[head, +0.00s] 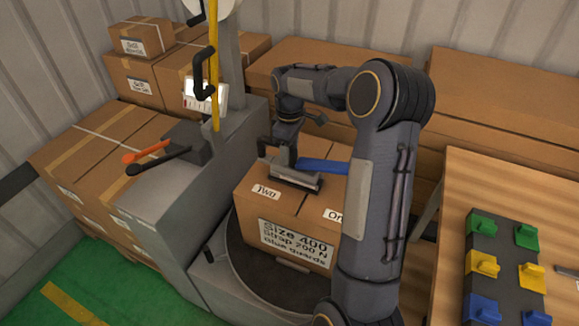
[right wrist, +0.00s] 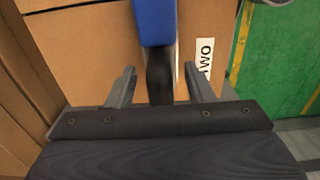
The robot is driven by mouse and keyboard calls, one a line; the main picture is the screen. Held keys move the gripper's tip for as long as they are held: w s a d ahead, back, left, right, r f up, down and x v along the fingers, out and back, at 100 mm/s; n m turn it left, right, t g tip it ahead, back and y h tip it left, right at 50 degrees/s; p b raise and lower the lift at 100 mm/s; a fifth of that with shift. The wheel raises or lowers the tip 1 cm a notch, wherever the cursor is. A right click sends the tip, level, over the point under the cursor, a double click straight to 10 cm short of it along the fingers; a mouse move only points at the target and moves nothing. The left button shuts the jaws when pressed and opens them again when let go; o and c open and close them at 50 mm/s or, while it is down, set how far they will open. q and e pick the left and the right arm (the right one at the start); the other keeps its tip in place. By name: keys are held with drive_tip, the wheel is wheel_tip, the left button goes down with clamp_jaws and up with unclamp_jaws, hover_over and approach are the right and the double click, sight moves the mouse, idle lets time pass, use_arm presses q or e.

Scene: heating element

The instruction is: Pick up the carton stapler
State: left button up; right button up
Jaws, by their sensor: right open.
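The carton stapler has a blue handle (head: 322,166) and a dark grey metal body (head: 292,181). It lies on top of a brown carton (head: 285,213) labelled "Two" and "Size 400". My right gripper (head: 283,158) is at the stapler's left end, just above the carton top. In the right wrist view the blue handle (right wrist: 153,22) runs to a black part that sits between the two open fingers (right wrist: 162,82). A gap shows on each side, clearer at the left finger. The stapler's far end is partly hidden behind my right arm. My left gripper is not in view.
The carton stands on a dark round turntable (head: 245,275). Stacked cartons (head: 105,140) line the back and left. A wooden table (head: 460,195) with coloured blocks is at right.

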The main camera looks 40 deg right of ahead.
clamp_jaws()
idle(1.3)
drive_tip(key=shift+w+r, duration=0.1)
drive_tip(key=shift+r, duration=0.05)
